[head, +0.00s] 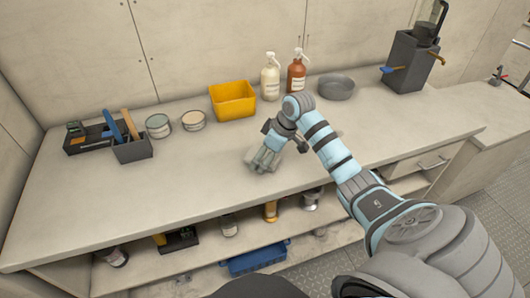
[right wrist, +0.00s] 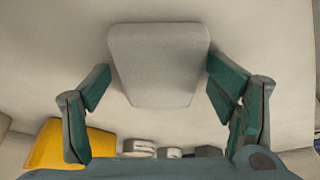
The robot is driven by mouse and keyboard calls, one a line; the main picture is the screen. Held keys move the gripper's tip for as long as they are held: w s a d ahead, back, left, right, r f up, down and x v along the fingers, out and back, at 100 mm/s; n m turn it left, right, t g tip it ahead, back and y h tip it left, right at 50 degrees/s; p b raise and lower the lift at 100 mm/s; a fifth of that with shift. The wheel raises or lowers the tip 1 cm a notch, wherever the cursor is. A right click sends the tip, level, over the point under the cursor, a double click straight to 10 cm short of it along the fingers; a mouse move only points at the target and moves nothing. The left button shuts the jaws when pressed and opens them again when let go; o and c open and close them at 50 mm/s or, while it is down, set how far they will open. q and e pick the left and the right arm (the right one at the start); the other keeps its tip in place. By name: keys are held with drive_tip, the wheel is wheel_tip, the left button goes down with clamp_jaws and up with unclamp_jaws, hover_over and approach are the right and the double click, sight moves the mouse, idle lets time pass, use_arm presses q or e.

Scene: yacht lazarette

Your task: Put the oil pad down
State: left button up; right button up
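The oil pad (right wrist: 158,65) is a light grey, flat piece with rounded corners. In the right wrist view it lies between the fingers of my right gripper (right wrist: 160,82). The fingers are spread wide, with narrow gaps along the pad's sides. In the head view my right gripper (head: 262,160) is low over the middle of the bench top (head: 200,180), and the pad is hard to tell apart from the fingers. Whether the pad rests fully on the bench is unclear. My left gripper is not in view.
Behind the gripper stand a yellow bin (head: 233,100), a white spray bottle (head: 270,77), a brown spray bottle (head: 297,72) and a grey bowl (head: 337,88). Two tins (head: 158,125) and a dark tool caddy (head: 132,149) are at left. The front left bench top is clear.

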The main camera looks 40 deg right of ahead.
drive_tip(key=shift+r+b, duration=0.1)
drive_tip(key=shift+b, duration=0.25)
drive_tip(key=shift+w+r+b, duration=0.1)
drive_tip(key=shift+r+b, duration=0.05)
drive_tip(key=shift+b, duration=0.45)
drive_tip(key=s+p+v, duration=0.1)
drive_tip(key=p+v, duration=0.1)
drive_tip(key=v, duration=1.3)
drive_tip(key=shift+f, duration=0.25)
drive_tip(key=shift+a, duration=0.1)
